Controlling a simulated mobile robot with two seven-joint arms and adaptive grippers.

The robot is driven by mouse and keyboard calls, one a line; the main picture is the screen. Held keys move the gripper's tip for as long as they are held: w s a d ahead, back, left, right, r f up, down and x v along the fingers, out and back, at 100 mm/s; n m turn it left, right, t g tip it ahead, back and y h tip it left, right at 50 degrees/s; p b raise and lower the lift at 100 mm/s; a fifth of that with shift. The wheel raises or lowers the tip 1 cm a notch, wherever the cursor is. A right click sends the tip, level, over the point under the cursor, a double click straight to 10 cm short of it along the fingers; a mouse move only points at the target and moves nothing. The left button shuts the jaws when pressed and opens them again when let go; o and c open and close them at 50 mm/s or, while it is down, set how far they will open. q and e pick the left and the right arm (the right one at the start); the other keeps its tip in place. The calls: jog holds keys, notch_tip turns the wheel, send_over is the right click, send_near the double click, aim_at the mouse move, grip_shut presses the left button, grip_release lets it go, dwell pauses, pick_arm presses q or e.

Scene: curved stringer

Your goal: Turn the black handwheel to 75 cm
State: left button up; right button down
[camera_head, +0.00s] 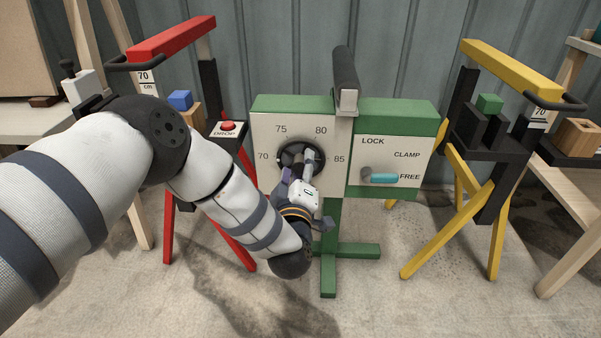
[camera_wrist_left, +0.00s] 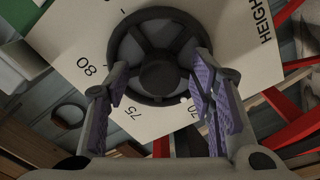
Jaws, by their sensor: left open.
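The black handwheel (camera_head: 288,152) is on the white dial face of the green stand, with 70, 75, 80 and 85 printed around it. My left gripper (camera_head: 299,172) is in front of it and hides its lower part. In the left wrist view, the handwheel (camera_wrist_left: 158,42) shows its rim, spokes and round hub. The open left gripper (camera_wrist_left: 160,84) has its purple-padded fingers on either side of the wheel's near part. I cannot tell whether they touch it. No clear pointer on the wheel shows. My right gripper is not in view.
A teal-handled lever (camera_head: 383,178) on the stand's right panel points at FREE. A red stand (camera_head: 172,38) with a red DROP button (camera_head: 228,127) is at the left. A yellow stand (camera_head: 510,66) is at the right. Bare floor lies in front.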

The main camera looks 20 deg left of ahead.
pick_arm(q)
jog(key=shift+c, duration=0.5)
jog(key=c, duration=1.1)
jog(key=shift+o, duration=0.2)
jog(key=shift+r, duration=0.1)
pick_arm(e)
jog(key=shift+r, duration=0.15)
pick_arm(q)
jog(key=shift+r+m+p, duration=0.1)
jog(key=shift+m+p, duration=0.55)
jog(key=shift+m, duration=0.25)
jog(key=m+p, duration=0.1)
jog(key=m, duration=0.2)
jog(key=shift+m+p, duration=0.3)
jog(key=shift+p, duration=0.1)
jog(key=m+p, duration=0.1)
jog(key=m, duration=0.2)
jog(key=shift+f+m+p, duration=0.2)
jog(key=shift+m+p, duration=0.1)
jog(key=shift+m, duration=1.3)
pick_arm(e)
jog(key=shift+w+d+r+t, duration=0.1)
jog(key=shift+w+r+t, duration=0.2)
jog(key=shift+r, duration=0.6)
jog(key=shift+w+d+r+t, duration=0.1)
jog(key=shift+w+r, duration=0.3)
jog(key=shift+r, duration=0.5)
